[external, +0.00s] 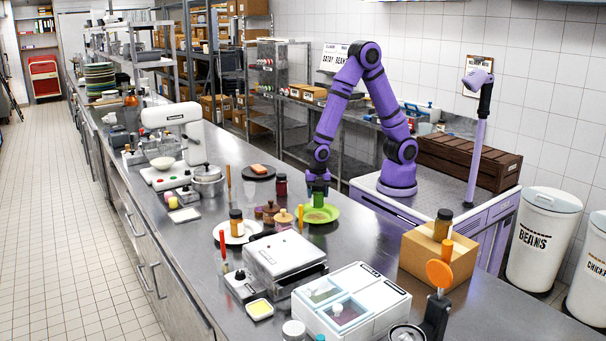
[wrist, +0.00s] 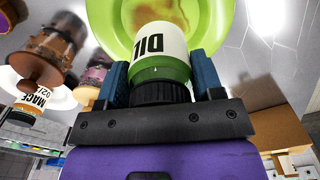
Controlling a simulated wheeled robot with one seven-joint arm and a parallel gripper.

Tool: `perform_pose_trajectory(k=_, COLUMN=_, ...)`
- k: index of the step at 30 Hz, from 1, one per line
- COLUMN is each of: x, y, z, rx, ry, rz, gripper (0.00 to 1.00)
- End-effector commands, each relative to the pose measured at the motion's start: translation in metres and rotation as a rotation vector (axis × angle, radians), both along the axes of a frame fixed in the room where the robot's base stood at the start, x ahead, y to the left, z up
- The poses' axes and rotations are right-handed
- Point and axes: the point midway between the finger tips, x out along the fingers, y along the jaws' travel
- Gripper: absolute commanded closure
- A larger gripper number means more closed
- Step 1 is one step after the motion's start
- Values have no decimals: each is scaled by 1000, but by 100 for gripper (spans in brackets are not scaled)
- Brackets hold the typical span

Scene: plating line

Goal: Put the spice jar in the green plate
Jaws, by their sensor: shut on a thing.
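The spice jar (wrist: 160,50) has a white label reading "DIL", green contents and a black lid. My gripper (wrist: 163,88) is shut on it, with a blue finger on each side near the lid. The green plate (wrist: 104,28) lies beyond the jar in the wrist view, with a brown patch in its middle. In the external view my gripper (external: 318,189) points down and the jar (external: 318,200) shows over the green plate (external: 334,217). I cannot tell whether the jar's base touches the plate.
A mace jar (external: 237,226) stands on a white plate (external: 252,230). A dark red jar (external: 282,187) and a dark plate (external: 248,175) are behind. A cardboard box (external: 425,262) stands front right.

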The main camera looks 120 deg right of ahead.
Motion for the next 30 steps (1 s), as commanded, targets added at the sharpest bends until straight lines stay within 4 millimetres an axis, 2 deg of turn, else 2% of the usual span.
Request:
perform_pose_trajectory(k=8, x=0, y=0, z=-20, rx=0, ry=1, rz=0, gripper=70)
perform_pose_trajectory(k=15, x=0, y=-1, z=-46, rx=0, ry=1, rz=-2, gripper=70)
perform_pose_trajectory(k=27, x=1, y=-1, z=-51, rx=0, ry=0, rz=-1, gripper=70)
perform_pose_trajectory(k=28, x=1, y=0, z=-50, rx=0, ry=-1, rz=-1, gripper=32)
perform_pose_trajectory(k=30, x=1, y=0, z=-50, rx=0, ry=-1, rz=-1, gripper=16)
